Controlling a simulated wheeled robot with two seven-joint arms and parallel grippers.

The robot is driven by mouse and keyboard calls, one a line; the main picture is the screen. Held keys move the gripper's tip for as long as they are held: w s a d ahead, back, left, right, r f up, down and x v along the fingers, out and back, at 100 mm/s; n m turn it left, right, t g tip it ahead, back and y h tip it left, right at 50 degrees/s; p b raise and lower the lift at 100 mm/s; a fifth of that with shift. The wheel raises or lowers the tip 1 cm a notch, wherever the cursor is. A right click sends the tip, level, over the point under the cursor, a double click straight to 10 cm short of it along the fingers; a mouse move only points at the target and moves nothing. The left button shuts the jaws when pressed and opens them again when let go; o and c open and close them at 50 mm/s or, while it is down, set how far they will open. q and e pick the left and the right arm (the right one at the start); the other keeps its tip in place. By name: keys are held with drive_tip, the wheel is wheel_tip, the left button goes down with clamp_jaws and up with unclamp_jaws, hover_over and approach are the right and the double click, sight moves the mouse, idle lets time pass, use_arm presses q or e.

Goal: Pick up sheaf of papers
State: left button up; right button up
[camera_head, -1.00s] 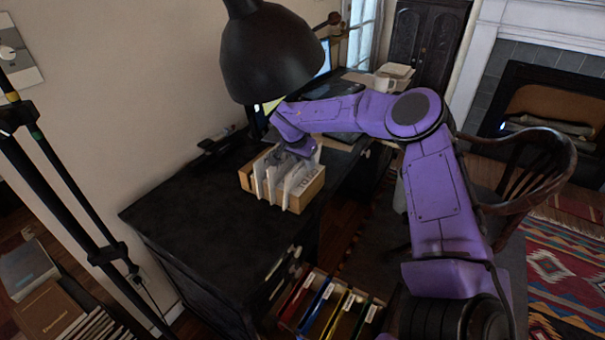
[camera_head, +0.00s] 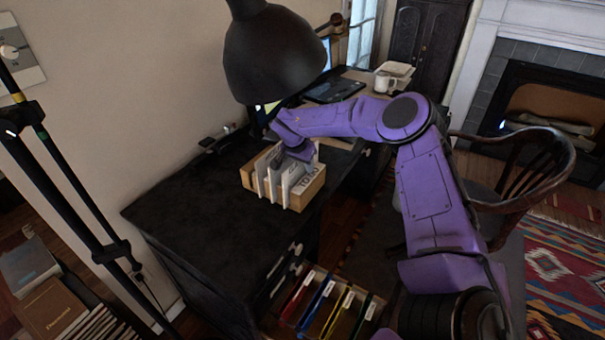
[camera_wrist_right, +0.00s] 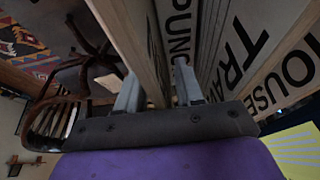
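A wooden letter holder (camera_head: 309,190) with upright white papers (camera_head: 290,178) stands on the dark desk. My right gripper (camera_head: 300,152) points down at the holder's back right part; its fingertips are hidden there in the head view. In the right wrist view, the right gripper (camera_wrist_right: 158,82) has its two fingers apart, with a tan upright edge (camera_wrist_right: 150,55) and a pale lettered sheet (camera_wrist_right: 180,30) in and behind the gap. I cannot tell whether the fingers touch them. More lettered sheets (camera_wrist_right: 245,45) stand to the right. My left gripper is not in view.
A black lamp shade (camera_head: 273,58) hangs above the desk (camera_head: 190,205), close to my arm. A chair (camera_head: 515,175) is at the right. An open drawer of coloured files (camera_head: 330,305) juts out in front. The desk's left part is clear.

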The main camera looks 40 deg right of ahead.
clamp_jaws()
